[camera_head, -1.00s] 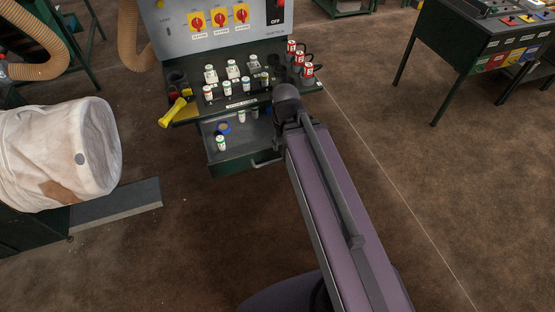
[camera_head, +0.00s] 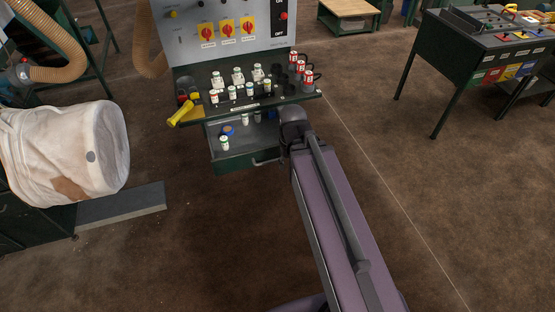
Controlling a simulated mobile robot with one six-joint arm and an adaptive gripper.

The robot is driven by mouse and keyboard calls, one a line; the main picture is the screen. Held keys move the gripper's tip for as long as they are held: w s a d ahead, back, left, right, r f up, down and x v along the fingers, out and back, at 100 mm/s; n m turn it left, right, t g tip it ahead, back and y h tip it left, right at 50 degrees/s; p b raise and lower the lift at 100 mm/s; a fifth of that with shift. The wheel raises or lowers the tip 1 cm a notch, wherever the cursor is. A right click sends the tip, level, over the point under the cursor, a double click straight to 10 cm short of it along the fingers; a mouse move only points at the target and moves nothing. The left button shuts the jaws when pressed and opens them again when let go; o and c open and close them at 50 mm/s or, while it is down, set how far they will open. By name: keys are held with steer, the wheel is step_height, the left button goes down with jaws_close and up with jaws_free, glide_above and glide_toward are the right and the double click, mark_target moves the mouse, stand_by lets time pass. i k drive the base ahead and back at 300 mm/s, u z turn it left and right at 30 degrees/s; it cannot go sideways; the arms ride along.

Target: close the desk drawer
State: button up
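The desk drawer (camera_head: 232,163) is dark green and stands pulled out below the front edge of the desk (camera_head: 225,114). Its handle (camera_head: 266,161) is on the front face. Inside the drawer are a small white bottle (camera_head: 224,142), a blue roll (camera_head: 228,131) and more bottles towards the back. My arm reaches up from the bottom of the view, and its dark joint is in front of the drawer's right end, hiding that corner. I cannot make out my gripper or its fingers behind the joint, nor whether anything touches the drawer.
The desk top carries several bottles, red cans (camera_head: 300,67) and a yellow torch-like tool (camera_head: 181,113). A control panel (camera_head: 230,25) rises behind. A white bulk bag (camera_head: 75,150) lies at left beside a grey plate (camera_head: 120,205). Another table (camera_head: 470,70) stands at right. The floor between is clear.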

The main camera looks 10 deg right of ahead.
mark_target(253, 145)
steer(key=z, duration=0.05)
steer(key=k, duration=0.2)
steer(key=u, duration=0.1)
steer(key=i, duration=0.9)
steer(key=z, duration=1.25)
